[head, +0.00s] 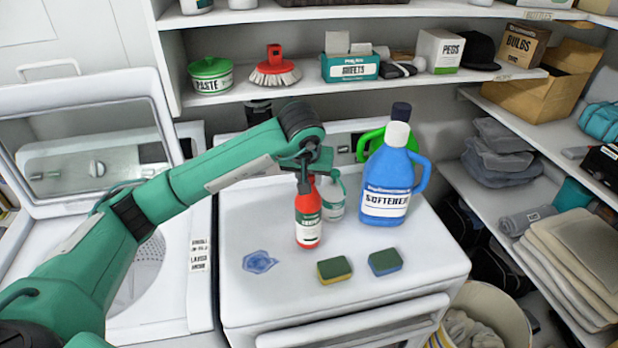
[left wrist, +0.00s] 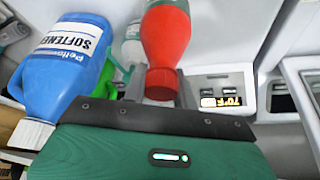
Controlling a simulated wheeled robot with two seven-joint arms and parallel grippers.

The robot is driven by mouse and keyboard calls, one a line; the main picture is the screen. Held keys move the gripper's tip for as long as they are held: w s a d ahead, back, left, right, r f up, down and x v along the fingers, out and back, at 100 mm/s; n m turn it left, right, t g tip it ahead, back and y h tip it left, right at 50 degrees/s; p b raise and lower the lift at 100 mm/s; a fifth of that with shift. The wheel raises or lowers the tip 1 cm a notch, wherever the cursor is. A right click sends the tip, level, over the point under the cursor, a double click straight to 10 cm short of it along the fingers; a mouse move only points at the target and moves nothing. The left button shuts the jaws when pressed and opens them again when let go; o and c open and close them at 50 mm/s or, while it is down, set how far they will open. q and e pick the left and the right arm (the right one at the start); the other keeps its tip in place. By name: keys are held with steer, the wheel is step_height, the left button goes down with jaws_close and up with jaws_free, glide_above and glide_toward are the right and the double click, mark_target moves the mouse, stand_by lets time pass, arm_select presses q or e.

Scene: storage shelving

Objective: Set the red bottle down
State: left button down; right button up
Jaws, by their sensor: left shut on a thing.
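The red bottle (head: 308,228) is upright over the white machine top (head: 240,215), with a white and green label. I cannot tell whether its base touches the top. My left gripper (head: 305,181) is shut on its upper end from above. In the left wrist view the red bottle (left wrist: 166,45) sits between the fingers of the left gripper (left wrist: 160,90). My right gripper is in neither view.
A blue softener bottle (head: 388,180), a green jug (head: 367,142) and a pale spray bottle (head: 333,200) stand right of and behind the red bottle. The front left of the top is mostly clear.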

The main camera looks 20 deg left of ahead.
arm_select(q)
steer(key=shift+f, duration=0.7)
steer(key=shift+f, duration=0.1)
steer(key=c, duration=1.5)
jaws_free()
steer(key=shift+f, duration=0.1)
steer(key=o, duration=0.4)
